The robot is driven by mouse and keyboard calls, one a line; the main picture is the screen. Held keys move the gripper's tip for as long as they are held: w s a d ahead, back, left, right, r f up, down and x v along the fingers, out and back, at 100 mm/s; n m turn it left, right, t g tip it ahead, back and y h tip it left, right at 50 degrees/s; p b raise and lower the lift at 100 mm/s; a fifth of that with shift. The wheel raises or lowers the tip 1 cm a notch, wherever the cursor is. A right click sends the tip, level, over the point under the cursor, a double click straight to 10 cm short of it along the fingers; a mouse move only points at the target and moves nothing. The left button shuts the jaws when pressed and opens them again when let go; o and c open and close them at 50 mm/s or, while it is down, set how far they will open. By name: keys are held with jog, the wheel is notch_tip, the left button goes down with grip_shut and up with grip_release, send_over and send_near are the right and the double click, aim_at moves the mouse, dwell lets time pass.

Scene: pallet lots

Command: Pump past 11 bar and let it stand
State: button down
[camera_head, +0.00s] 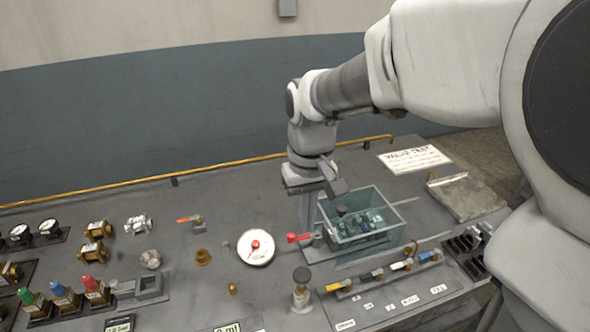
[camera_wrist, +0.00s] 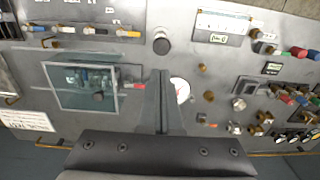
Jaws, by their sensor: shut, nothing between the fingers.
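A round white gauge (camera_head: 256,247) with a red centre and needle lies on the bench. Its reading is too small to tell. It is partly hidden by my fingers in the wrist view (camera_wrist: 183,92). A red lever handle (camera_head: 299,238) sits between the gauge and a clear-walled tank (camera_head: 397,201). The tank holds several small fittings. My gripper (camera_head: 309,222) is shut and empty, pointing down beside the tank's left side, near the red lever. In the wrist view its fingers (camera_wrist: 161,74) are together. I cannot tell whether they touch anything.
A black-knobbed post (camera_head: 301,276) stands in front of the tank. A row of coloured-handled pieces (camera_head: 370,275) lies at front right. A "VALVE TEST" sign (camera_head: 414,159) lies behind right.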

aim_at(304, 274)
notch_tip(304, 274, down, 14)
jog(key=shift+a+r+b, duration=0.1)
jog(key=shift+b, duration=0.3)
notch_tip(304, 274, down, 4)
jog(key=b, duration=0.2)
jog(key=shift+r+b, duration=0.15)
jog(key=shift+b, duration=0.25)
jog(key=shift+s, duration=0.15)
notch_tip(304, 274, up, 14)
jog(key=p, duration=0.4)
jog(key=shift+r, duration=0.25)
